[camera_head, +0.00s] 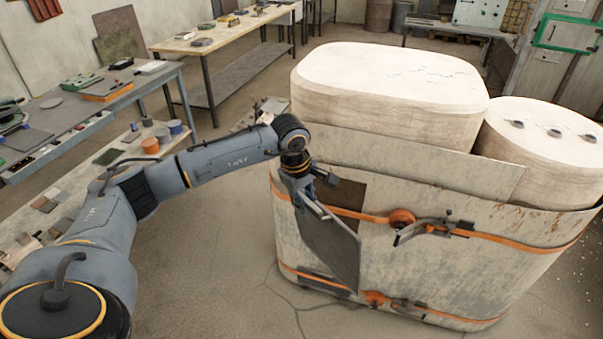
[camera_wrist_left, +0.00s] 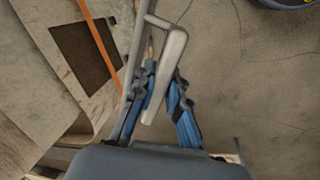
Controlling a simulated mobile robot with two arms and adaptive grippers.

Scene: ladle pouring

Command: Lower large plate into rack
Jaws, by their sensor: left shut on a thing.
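The large plate (camera_head: 332,248) is a flat grey panel that hangs steeply tilted below my left gripper (camera_head: 308,192), in front of the mould's left side. My left gripper is shut on the plate's handle. In the left wrist view, the pale bar handle (camera_wrist_left: 166,75) lies between the blue fingers (camera_wrist_left: 160,95). The plate shows nearly edge-on there, as a thin grey strip (camera_wrist_left: 135,48) left of the handle. I cannot make out a rack for certain. My right gripper is not in view.
A big worn mould box (camera_head: 470,265) with orange straps and clamps holds two pale blocks (camera_head: 390,85). A dark rectangular patch (camera_head: 348,193) marks its side behind the plate. Workbenches (camera_head: 90,110) with tools stand left. Bare cracked floor (camera_head: 220,270) lies between.

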